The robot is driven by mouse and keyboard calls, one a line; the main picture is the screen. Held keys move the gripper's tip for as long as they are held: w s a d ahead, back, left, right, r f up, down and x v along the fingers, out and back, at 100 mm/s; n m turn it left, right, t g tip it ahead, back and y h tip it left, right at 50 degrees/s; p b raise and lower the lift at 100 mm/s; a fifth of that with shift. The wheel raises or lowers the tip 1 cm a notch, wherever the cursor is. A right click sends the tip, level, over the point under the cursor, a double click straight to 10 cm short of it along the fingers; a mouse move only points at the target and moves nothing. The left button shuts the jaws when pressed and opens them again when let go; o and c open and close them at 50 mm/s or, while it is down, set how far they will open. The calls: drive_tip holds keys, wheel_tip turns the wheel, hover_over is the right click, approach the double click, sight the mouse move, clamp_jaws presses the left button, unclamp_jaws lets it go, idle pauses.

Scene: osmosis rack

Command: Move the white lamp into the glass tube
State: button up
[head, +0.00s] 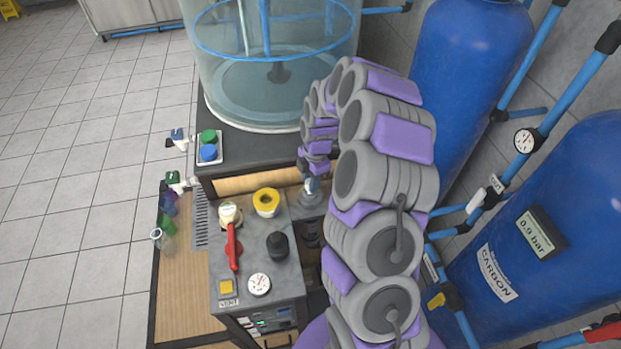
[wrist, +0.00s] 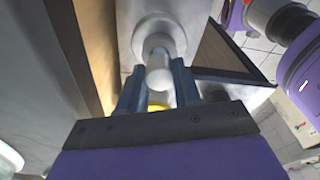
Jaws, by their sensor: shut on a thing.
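My gripper (head: 313,183) is low over the bench, behind the grey control unit in the head view. In the wrist view its two blue fingers (wrist: 157,82) are shut on the white lamp (wrist: 160,62), a short pale rod between the fingertips. Beyond the lamp is a round pale grey fitting (wrist: 158,28); I cannot tell whether they touch. The glass tube cannot be told for sure. My arm hides part of the bench around the gripper.
A grey control unit (head: 270,240) carries a red handle (head: 233,246), a yellow ring (head: 266,202) and a gauge (head: 260,284). A large clear tank (head: 275,85) stands behind. Blue tanks (head: 465,55) stand right. A clear vessel (head: 157,237) is at the left bench edge.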

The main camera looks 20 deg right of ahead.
drive_tip(key=shift+f, duration=0.6)
drive_tip(key=o, duration=1.3)
drive_tip(key=shift+r, duration=0.15)
drive_tip(key=shift+r+p, duration=0.7)
drive_tip(key=shift+r, duration=3.2)
